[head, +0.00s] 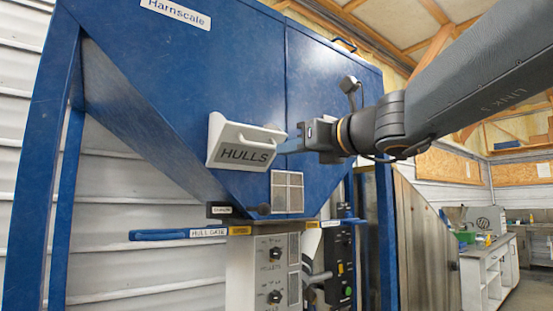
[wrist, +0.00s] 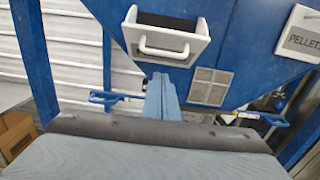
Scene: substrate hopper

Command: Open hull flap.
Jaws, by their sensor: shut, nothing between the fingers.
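The white hull flap (head: 243,142), labelled HULLS, is on the blue hopper front and has a bar handle. In the wrist view the flap (wrist: 165,42) stands tilted out at its top edge, with a dark opening behind it. Its handle (wrist: 165,50) shows on its front. My gripper (head: 285,147) is to the right of the flap in the head view. In the wrist view the blue fingers (wrist: 161,88) are together and empty, just below the handle. Whether they touch the flap cannot be told.
A white PELLETS flap (wrist: 300,35) is at the right in the wrist view and looks closed. A blue HULL GATE lever (head: 160,235) sticks out below the hopper. A vent grille (head: 287,192) and control panel (head: 270,270) are below. A white bench (head: 487,275) stands far right.

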